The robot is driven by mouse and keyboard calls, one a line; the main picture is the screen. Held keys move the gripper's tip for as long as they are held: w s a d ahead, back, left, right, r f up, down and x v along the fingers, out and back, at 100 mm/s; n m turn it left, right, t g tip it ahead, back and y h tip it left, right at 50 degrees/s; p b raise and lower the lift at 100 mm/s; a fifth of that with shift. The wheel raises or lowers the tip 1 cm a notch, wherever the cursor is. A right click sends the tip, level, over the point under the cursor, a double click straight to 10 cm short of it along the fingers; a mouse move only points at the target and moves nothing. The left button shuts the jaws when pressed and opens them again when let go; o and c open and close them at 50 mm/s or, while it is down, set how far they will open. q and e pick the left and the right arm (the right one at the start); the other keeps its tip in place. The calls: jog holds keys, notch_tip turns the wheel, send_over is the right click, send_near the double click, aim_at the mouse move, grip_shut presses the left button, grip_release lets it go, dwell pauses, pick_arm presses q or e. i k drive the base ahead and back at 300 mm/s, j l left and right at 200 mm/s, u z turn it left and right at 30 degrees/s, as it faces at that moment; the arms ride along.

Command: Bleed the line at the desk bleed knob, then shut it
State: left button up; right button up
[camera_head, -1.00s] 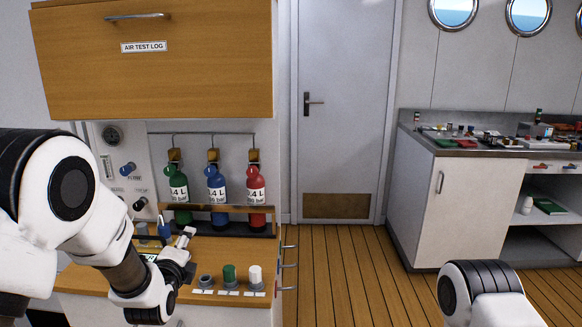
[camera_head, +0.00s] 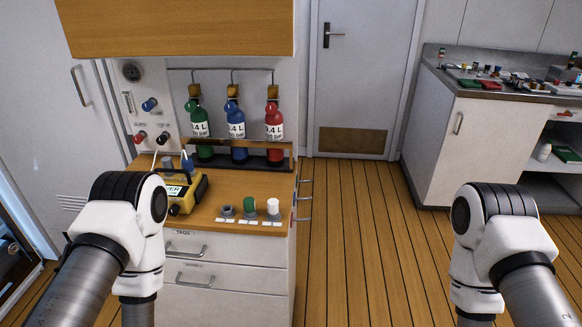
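A pale panel (camera_head: 148,85) on the wall left of the bottles carries a blue knob (camera_head: 150,104), a red knob (camera_head: 140,138) and a dark knob (camera_head: 162,138). Their labels are too small to read, so I cannot tell which is the bleed knob. Green (camera_head: 197,118), blue (camera_head: 235,120) and red (camera_head: 273,122) bottles stand upright in a wooden rack beside the panel, under thin pipes. My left arm is at the lower left, in front of the desk, and my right arm is at the lower right. Both grippers are out of view.
A cabinet hangs above. Open floor (camera_head: 345,230) lies right of the desk, before a door and a cluttered counter (camera_head: 475,93).

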aim_at(137, 139)
jog(key=i+l+u, duration=0.15)
jog(key=u, duration=0.3)
jog(key=i+l+u, duration=0.1)
jog(key=u, duration=0.4)
jog(key=i+l+u, duration=0.1)
jog(key=l+u, duration=0.35)
jog(key=j, duration=0.1)
